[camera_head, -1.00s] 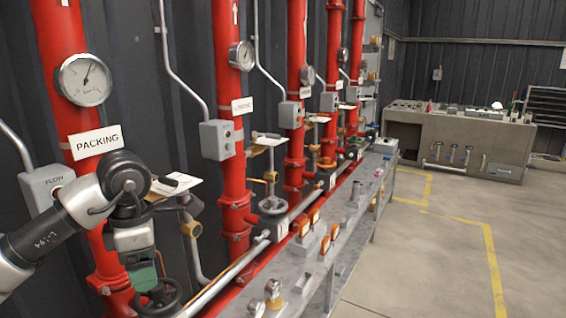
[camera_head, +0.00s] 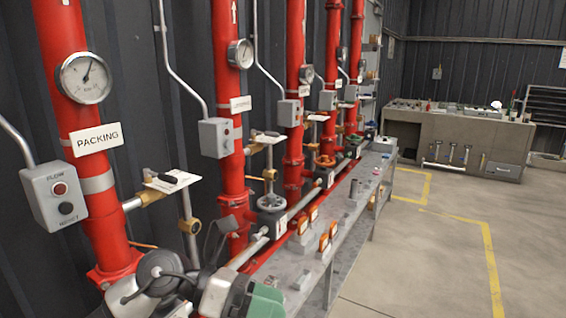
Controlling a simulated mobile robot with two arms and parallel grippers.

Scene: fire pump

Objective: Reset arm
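My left arm's wrist and gripper housing (camera_head: 232,294) show at the bottom of the head view, low in front of the nearest red pipe and over the near end of the grey bench. The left fingertips are hidden or out of frame, so I cannot tell whether they are open or shut. My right gripper is not in view. The nearest red pipe (camera_head: 94,205) carries a round gauge (camera_head: 84,78), a "PACKING" label (camera_head: 96,139) and a grey box (camera_head: 57,198) with a red and a black button.
Several more red pipes with gauges and grey boxes recede along the dark wall. Open concrete floor (camera_head: 430,262) lies right, with a console (camera_head: 458,143) behind.

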